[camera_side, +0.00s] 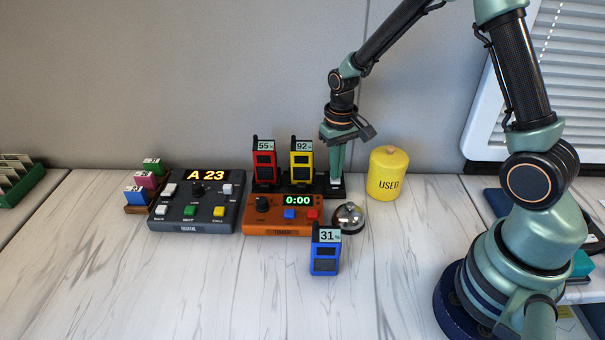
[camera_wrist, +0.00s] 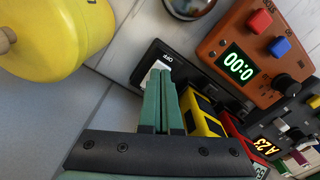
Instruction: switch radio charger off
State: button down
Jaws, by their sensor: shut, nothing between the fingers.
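The radio charger is a black base (camera_side: 280,187) behind the orange timer. It holds a red radio (camera_side: 264,165) reading 55 and a yellow radio (camera_side: 301,163) reading 92. In the wrist view the charger's end (camera_wrist: 146,64) shows a white switch (camera_wrist: 163,66) beside the word OFF. My gripper (camera_side: 337,180) points down at the charger's right end, right of the yellow radio. Its green fingers (camera_wrist: 159,78) are shut and empty, with the tips at the switch and partly hiding it. I cannot tell whether they touch it or which way it is set.
The orange timer (camera_side: 262,229) and a silver bell (camera_side: 349,217) stand just in front. A yellow USED jar (camera_side: 388,173) is close on the right. A blue radio (camera_side: 325,252) stands in front. A grey ticket console (camera_side: 196,213) is on the left. The front left counter is clear.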

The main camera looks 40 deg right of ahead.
notch_tip(320, 180, up, 7)
jog(key=shift+f, duration=0.2)
dwell(0.6)
jog(key=s+a+r+n+t, duration=0.1)
jog(key=s+a+r+t, duration=0.1)
jog(key=s+r, duration=0.3)
jog(key=s+a+r+n+t, duration=0.2)
jog(key=s+r+t, duration=0.1)
jog(key=s+r, duration=0.3)
notch_tip(320, 180, up, 3)
jog(key=shift+a+f+t, duration=0.15)
jog(key=shift+a+t, duration=0.15)
jog(key=shift+a, duration=0.1)
